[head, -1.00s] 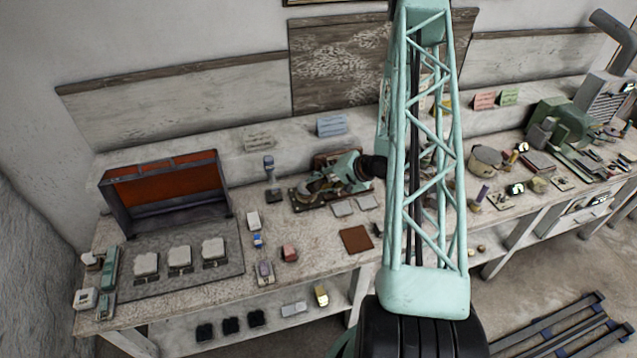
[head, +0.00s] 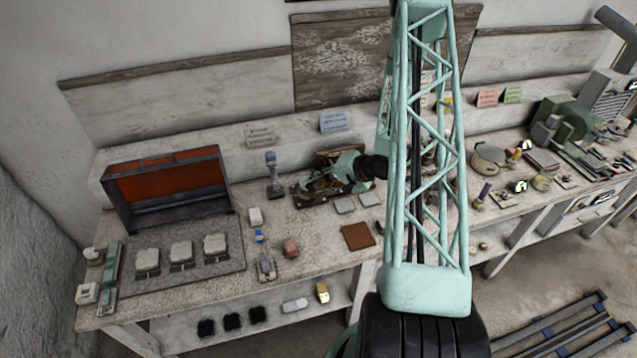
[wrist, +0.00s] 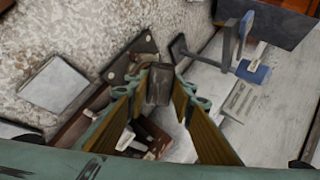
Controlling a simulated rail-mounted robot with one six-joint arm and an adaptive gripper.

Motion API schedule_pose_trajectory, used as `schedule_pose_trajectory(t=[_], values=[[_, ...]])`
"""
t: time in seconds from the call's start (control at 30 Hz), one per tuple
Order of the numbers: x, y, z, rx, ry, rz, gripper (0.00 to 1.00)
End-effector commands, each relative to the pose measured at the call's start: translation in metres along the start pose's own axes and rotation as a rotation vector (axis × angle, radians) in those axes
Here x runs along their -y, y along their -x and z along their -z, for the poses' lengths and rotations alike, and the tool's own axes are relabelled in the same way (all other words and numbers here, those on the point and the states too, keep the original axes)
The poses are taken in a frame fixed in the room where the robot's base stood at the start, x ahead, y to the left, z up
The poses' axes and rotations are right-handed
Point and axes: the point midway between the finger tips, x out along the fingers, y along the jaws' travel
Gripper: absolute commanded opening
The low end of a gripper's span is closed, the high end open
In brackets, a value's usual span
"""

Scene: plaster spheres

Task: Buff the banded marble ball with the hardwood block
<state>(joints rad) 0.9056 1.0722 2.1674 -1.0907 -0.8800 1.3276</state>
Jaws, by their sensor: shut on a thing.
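My gripper (head: 326,182) is over the left-middle part of the bench in the head view, partly blending with the dark items beneath it. In the wrist view my gripper (wrist: 158,92) has its two gold-lined fingers closed on a small dark brown block (wrist: 158,84), which looks like the hardwood block. The block is held at the fingertips, above a dark board. I cannot make out the banded marble ball in either view; my gripper and arm hide part of the bench.
A grey plate (wrist: 54,84) lies left of the gripper in the wrist view. A blue-grey stand (head: 273,175) is left of the gripper in the head view. An open red-lined case (head: 168,188) stands farther left. A brown square mat (head: 357,236) lies in front.

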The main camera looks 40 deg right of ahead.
Motion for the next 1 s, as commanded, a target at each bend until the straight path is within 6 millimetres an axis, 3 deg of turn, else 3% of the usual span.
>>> schedule_pose_trajectory(t=[0.43, 1.0], values=[[-0.001, -0.001, -0.001, 0.004, 0.001, -0.001, 0.10], [0.000, 0.001, 0.017, 0.002, 0.001, -0.001, 0.10]])
